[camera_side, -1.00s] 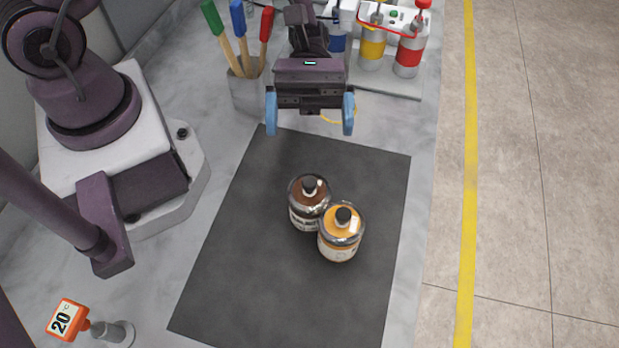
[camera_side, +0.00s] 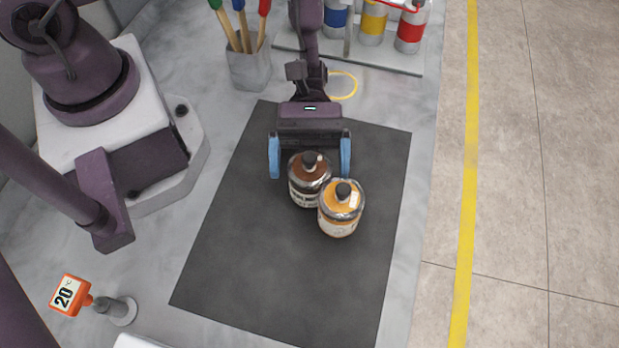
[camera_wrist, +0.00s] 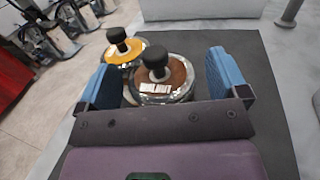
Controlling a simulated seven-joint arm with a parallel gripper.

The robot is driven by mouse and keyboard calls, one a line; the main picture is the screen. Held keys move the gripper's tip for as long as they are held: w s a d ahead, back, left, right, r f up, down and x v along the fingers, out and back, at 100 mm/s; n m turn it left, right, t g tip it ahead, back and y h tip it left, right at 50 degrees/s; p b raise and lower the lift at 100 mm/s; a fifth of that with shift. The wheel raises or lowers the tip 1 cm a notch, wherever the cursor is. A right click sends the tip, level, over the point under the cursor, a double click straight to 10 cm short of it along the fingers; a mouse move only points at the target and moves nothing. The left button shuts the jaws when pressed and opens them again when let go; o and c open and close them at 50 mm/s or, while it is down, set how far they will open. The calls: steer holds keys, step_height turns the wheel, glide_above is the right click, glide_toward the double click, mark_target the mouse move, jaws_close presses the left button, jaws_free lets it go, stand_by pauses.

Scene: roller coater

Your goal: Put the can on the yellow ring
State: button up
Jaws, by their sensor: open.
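Two round cans with black knobs stand upright side by side on the dark mat, touching or nearly so. The yellow ring (camera_side: 353,92) is a thin outline on the table beyond the mat, partly hidden by my arm.
A rack (camera_side: 387,58) with blue, yellow and red containers stands at the back. A grey holder (camera_side: 249,68) with coloured-handled brushes is back left. An orange sign reading 20 (camera_side: 68,294) is front left. The near part of the mat (camera_side: 270,275) is clear.

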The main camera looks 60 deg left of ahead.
steer(key=c, duration=1.5)
steer(key=shift+r, duration=0.15)
